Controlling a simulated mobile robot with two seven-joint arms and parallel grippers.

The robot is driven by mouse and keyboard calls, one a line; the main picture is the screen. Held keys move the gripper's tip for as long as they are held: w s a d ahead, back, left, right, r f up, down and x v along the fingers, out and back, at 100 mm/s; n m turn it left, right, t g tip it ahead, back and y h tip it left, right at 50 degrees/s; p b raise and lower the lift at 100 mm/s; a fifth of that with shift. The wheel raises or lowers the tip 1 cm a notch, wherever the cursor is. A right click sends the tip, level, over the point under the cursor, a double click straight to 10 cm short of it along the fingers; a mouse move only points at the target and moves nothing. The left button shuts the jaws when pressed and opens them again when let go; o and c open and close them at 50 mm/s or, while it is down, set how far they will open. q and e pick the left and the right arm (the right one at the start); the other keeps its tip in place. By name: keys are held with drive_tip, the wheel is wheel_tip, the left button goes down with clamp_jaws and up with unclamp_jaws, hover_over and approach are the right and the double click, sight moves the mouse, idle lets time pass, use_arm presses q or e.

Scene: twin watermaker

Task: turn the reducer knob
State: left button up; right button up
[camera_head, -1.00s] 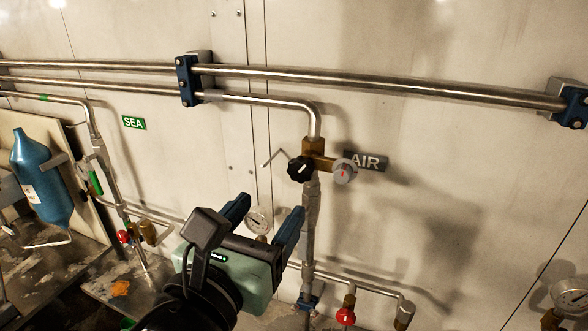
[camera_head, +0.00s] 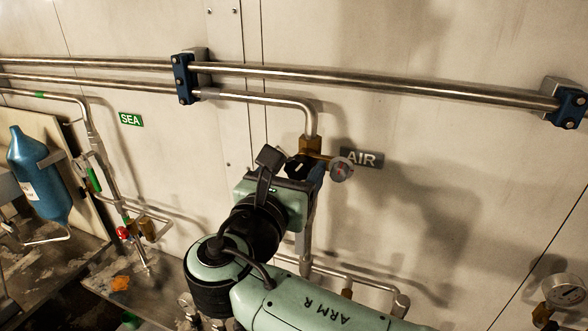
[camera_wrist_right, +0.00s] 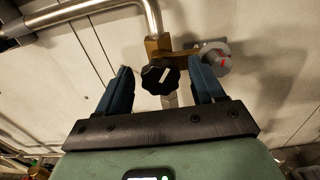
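The black reducer knob (camera_head: 298,165) with a white bar sits on the front of a brass regulator (camera_head: 311,144) under the bent pipe, left of the AIR label. My right gripper (camera_head: 292,170) is right in front of it and hides part of it in the head view. In the right wrist view the knob (camera_wrist_right: 160,76) lies between the two blue fingers of the open gripper (camera_wrist_right: 160,68), with a gap on each side. The white bar on the knob is tilted slightly from upright. My left gripper is not in view.
A small gauge (camera_head: 341,168) sticks out just right of the knob, and it is close behind the right finger in the wrist view (camera_wrist_right: 214,58). Steel pipes (camera_head: 380,82) run along the wall above. A blue bottle (camera_head: 40,180) stands at far left.

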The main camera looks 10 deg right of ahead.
drive_tip(key=c, duration=1)
drive_tip(key=shift+o, duration=0.2)
